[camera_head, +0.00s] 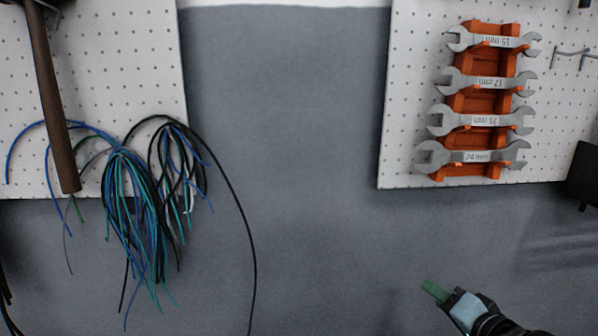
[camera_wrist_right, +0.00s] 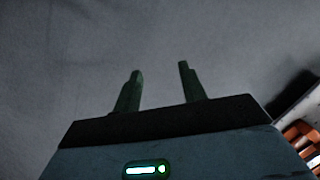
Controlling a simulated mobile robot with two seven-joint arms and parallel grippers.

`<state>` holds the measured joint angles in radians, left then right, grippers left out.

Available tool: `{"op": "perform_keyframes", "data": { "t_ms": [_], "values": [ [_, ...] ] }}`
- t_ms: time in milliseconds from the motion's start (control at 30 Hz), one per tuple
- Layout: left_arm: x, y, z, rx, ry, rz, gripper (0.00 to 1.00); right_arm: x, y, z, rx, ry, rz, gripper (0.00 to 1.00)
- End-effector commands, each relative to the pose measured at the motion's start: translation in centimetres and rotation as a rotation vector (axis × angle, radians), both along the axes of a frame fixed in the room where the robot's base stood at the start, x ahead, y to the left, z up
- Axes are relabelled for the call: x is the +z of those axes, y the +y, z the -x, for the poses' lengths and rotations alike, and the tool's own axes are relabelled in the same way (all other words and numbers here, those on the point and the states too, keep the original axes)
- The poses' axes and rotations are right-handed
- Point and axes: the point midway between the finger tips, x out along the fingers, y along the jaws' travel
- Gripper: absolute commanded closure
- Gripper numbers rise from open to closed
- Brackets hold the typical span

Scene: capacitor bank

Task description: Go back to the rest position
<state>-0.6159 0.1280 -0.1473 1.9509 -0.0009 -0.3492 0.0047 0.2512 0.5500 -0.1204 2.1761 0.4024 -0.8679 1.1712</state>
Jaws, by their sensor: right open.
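My right gripper (camera_head: 436,291) shows at the lower right of the head view, with green fingers and a grey-blue body, in front of the grey wall. In the right wrist view its two fingers (camera_wrist_right: 159,92) stand apart with nothing between them. It is open and empty, below the wrench board and touching nothing that I can see. My left gripper is not in view.
A white pegboard (camera_head: 400,120) at the right carries an orange rack (camera_head: 466,170) with several wrenches (camera_head: 485,120). A left pegboard (camera_head: 110,60) has a brown handle (camera_head: 52,110) and hanging wire bundles (camera_head: 135,215) before it. The grey wall (camera_head: 290,130) between is clear.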

Motion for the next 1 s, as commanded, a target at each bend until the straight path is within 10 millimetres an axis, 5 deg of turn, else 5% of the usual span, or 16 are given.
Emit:
{"op": "perform_keyframes", "data": {
  "t_ms": [33,200,500,733,1000],
  "values": [
    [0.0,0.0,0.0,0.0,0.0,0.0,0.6,-3.7,0.4,1.0,0.012,0.028,0.049,0.58],
    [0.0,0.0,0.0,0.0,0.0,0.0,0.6,-13.8,1.6,5.4,0.07,0.074,0.262,0.58],
    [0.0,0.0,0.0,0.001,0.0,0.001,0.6,-28.1,4.3,18.0,0.232,0.168,0.635,0.58],
    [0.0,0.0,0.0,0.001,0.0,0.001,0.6,-33.1,6.0,26.3,0.355,0.209,0.831,0.58],
    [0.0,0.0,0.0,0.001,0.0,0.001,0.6,-34.1,6.4,28.5,0.394,0.213,0.886,0.58]
  ]
}}
